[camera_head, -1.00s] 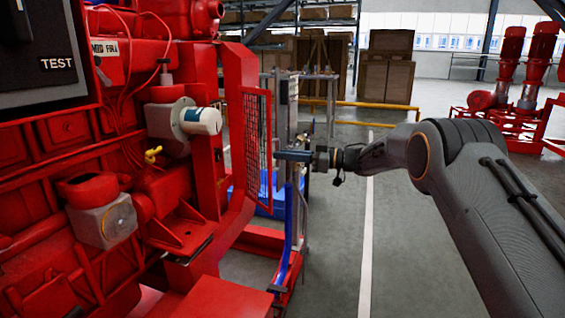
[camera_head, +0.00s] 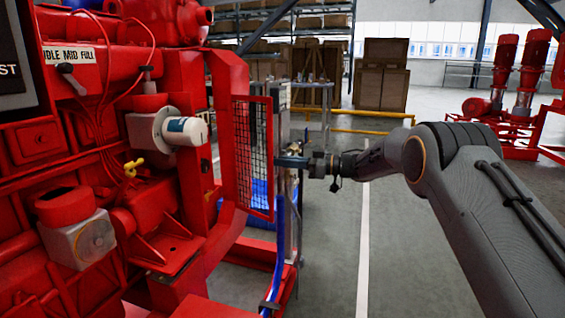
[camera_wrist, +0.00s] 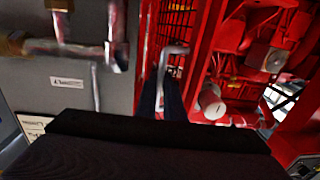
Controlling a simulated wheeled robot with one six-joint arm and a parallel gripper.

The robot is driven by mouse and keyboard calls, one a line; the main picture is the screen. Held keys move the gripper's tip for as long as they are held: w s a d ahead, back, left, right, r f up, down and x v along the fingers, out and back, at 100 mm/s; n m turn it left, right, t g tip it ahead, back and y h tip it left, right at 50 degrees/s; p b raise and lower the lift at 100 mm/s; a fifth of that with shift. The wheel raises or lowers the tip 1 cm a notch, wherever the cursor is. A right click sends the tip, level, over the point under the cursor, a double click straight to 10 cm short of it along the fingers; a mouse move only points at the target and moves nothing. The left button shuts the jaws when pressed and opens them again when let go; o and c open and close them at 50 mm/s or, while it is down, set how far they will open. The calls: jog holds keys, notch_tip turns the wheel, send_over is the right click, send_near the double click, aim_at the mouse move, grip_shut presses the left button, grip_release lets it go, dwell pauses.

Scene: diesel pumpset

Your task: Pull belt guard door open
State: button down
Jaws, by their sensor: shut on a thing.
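The belt guard door (camera_head: 252,150) is a red framed mesh panel on the side of the red pumpset, left of centre in the head view. It stands swung partly out from the red guard frame. In the wrist view the mesh door (camera_wrist: 180,28) shows at top centre. A pale U-shaped handle (camera_wrist: 172,62) stands on it, with the dark fingers around it. My gripper (camera_head: 280,162) is at the door's right edge in the head view, shut on the handle. The fingertips and handle are too small to make out there.
The red engine (camera_head: 110,150) with a white cylindrical filter (camera_head: 185,130) fills the left. A blue pipe (camera_head: 278,245) rises below the door. Grey floor (camera_head: 420,270) lies open on the right. Wooden crates (camera_head: 382,80) and a yellow rail (camera_head: 375,113) stand behind.

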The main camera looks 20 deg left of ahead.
jog(key=shift+s+a+r, duration=0.1)
jog(key=shift+a+r, duration=0.05)
jog(key=shift+a, duration=0.05)
jog(key=c, duration=1.9)
grip_release()
jog(key=shift+o, duration=0.2)
jog(key=w+d+p, duration=0.1)
jog(key=d, duration=0.7)
jog(key=shift+w+d, duration=0.15)
jog(key=shift+w, duration=0.2)
